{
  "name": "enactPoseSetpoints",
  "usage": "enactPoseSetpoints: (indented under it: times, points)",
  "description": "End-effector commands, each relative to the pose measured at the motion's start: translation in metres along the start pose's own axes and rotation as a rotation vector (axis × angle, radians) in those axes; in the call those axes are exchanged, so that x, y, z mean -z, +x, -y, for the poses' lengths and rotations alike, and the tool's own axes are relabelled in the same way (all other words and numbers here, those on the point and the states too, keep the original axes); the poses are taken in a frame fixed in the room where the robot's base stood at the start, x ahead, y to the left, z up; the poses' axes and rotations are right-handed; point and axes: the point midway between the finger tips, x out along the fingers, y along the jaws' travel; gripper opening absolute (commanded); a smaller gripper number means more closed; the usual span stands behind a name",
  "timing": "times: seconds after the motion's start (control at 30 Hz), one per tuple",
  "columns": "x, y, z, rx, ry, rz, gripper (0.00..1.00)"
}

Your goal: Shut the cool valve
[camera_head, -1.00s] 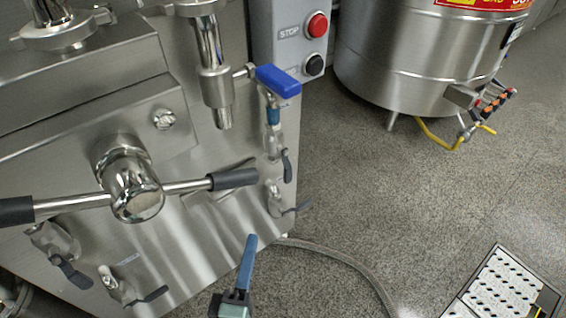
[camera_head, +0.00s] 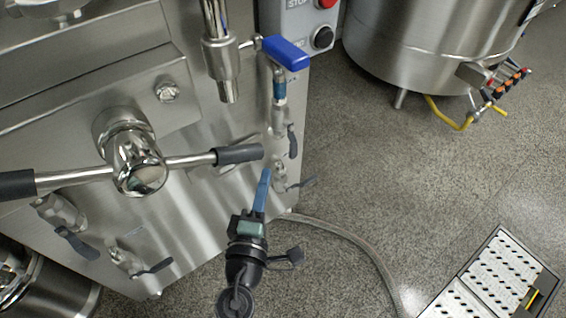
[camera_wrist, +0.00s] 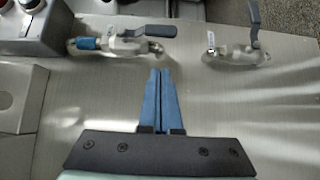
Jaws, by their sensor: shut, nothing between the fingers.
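Several small steel valves with grey levers sit on the mill's front panel. The cool valve's label is too small to read, so I cannot tell which it is. The upper right valve (camera_head: 279,120), with a blue fitting, has its lever (camera_wrist: 152,31) roughly along its body. The lower right valve (camera_head: 279,176) has its lever (camera_wrist: 254,18) sticking out across its body. My gripper (camera_head: 266,174) is shut and empty, its blue fingers beside the lower right valve in the head view. In the wrist view my gripper (camera_wrist: 160,72) points between these two valves, apparently apart from both.
Two more valves, one far left (camera_head: 60,212) and one lower left (camera_head: 124,258), sit on the panel. A grey-gripped cross handle (camera_head: 238,154) juts out above my gripper. A blue lever (camera_head: 287,53) sits higher.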

Motion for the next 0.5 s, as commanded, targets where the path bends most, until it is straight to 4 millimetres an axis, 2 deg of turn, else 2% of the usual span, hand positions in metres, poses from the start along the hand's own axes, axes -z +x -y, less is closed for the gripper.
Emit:
enactPoseSetpoints:
  times: [0.1, 0.2, 0.5]
  points:
    - [-0.001, 0.023, -0.001, -0.002, 0.000, 0.003, 0.00]
    - [-0.013, 0.034, 0.000, 0.000, -0.001, 0.005, 0.00]
    - [-0.029, 0.049, 0.000, 0.001, 0.000, 0.001, 0.00]
